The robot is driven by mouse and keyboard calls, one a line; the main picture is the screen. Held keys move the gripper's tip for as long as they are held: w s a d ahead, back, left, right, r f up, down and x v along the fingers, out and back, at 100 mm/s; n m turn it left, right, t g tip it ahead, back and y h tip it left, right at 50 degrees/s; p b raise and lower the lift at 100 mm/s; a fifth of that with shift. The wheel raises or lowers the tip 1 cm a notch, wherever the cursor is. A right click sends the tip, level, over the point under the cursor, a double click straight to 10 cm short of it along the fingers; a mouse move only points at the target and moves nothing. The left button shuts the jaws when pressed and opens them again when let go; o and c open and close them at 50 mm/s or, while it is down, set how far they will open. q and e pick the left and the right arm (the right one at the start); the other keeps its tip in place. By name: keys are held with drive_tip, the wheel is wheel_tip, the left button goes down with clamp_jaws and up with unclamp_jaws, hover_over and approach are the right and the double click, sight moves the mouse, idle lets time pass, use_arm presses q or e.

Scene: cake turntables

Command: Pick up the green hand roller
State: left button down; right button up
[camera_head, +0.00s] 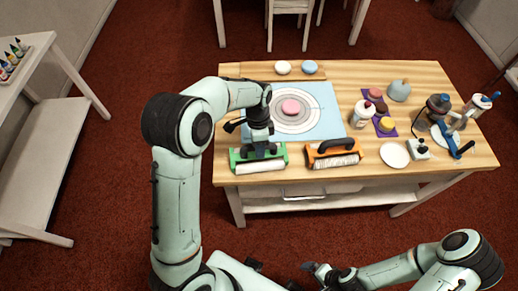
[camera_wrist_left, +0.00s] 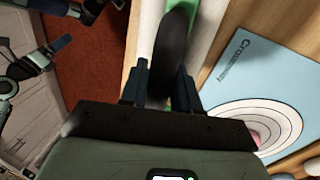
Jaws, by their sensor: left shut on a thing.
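The green hand roller (camera_head: 236,157) lies at the front left edge of the wooden table, with its white roller toward the front. My left gripper (camera_head: 262,150) is over it from above, shut on its dark handle. In the left wrist view the dark handle (camera_wrist_left: 173,50) runs between the two fingers of the left gripper (camera_wrist_left: 160,85), with green parts of the roller around it. The roller appears to rest on the table. My right gripper (camera_head: 318,272) is low in front of the table, away from the objects; its finger opening is too small to judge.
An orange hand roller (camera_head: 334,158) lies just to the right. Behind is a blue mat (camera_head: 328,101) with a ringed target and a pink disc (camera_head: 291,107). Bottles, a white plate (camera_head: 394,155) and a blue-handled device (camera_head: 447,138) crowd the right side of the table (camera_head: 440,77).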

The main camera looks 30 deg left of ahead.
use_arm(q)
wheel_tip(320, 180, up, 20)
drive_tip(key=p, duration=0.2)
use_arm(e)
drive_tip(key=w+r, duration=0.3)
drive_tip(key=shift+r, duration=0.1)
